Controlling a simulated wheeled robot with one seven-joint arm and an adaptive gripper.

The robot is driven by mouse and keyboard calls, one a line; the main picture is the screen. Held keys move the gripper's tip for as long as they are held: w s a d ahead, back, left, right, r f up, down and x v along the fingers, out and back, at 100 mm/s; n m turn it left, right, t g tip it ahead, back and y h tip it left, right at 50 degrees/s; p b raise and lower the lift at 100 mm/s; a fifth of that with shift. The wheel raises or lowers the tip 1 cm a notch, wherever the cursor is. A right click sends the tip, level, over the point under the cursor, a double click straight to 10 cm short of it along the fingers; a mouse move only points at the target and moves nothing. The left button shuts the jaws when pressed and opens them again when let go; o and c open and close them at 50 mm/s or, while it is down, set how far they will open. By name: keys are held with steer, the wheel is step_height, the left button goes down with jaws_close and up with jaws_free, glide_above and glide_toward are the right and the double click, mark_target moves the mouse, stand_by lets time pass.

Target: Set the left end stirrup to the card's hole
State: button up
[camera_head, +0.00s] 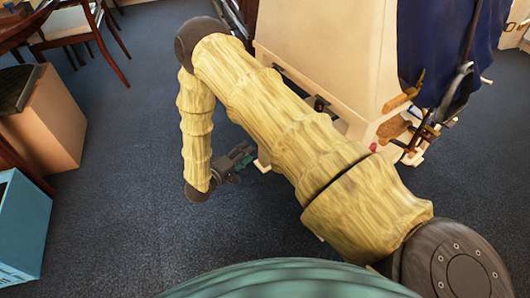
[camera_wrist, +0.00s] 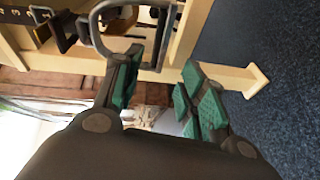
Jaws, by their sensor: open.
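In the wrist view a grey metal stirrup (camera_wrist: 96,32) hangs at the top, just beyond my fingertips. A dark strap with yellow marks (camera_wrist: 14,13) runs at the upper left, beside the stirrup. My gripper (camera_wrist: 162,65) is open, with green pads on both fingers. The left finger overlaps the lower part of the stirrup in the picture; I cannot tell whether they touch. In the head view my gripper (camera_head: 240,160) is low at the near left side of the cream stand (camera_head: 320,45). The stirrup is not clear there. I cannot make out a card.
Pale wooden rails of the stand (camera_wrist: 225,72) cross the wrist view close to my fingers. Dark blue cloth (camera_head: 440,35) and brown fittings (camera_head: 392,128) hang at the stand's right. A brown box (camera_head: 55,120) and a blue box (camera_head: 22,225) stand left. Carpet (camera_head: 120,170) between is clear.

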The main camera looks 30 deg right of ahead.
steer(key=w+d+f+g+h+b, duration=0.1)
steer(key=d+g+b, duration=0.1)
steer(key=d+b, duration=0.4)
steer(key=d, duration=0.4)
steer(key=shift+w+h, duration=0.3)
steer(key=shift+w, duration=0.1)
jaws_close()
